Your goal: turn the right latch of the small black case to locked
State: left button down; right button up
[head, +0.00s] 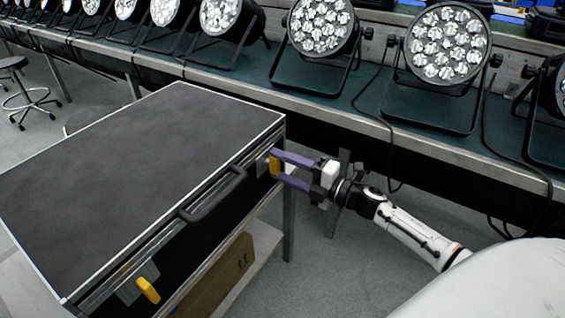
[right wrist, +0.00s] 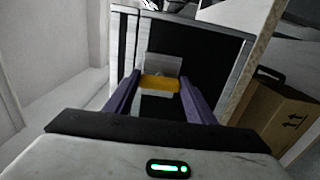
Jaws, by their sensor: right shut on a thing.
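The small black case (head: 130,150) lies closed on a stand, with silver edges and a dark handle (head: 213,193) on its front side. Its right latch has a yellow tab (head: 275,165) near the front right corner. My right gripper (head: 277,166) is shut on this tab, its purple fingers on either side. In the right wrist view the yellow tab (right wrist: 159,84) lies level between the two fingers, in front of a grey latch plate (right wrist: 164,66). The left latch's yellow tab (head: 148,290) is tilted on its own plate. My left gripper is not in view.
A long bench (head: 330,108) behind the case carries several par cans (head: 447,44) with hanging cables. A cardboard box (head: 215,278) sits on a shelf below the case; it also shows in the right wrist view (right wrist: 275,115). A stool (head: 32,102) stands at far left.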

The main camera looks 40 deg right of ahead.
jog(key=shift+m, duration=0.3)
jog(key=o, duration=1)
jog(key=shift+o, duration=0.2)
jog(key=shift+s, duration=0.1)
jog(key=v, duration=1)
jog(key=shift+p, duration=0.35)
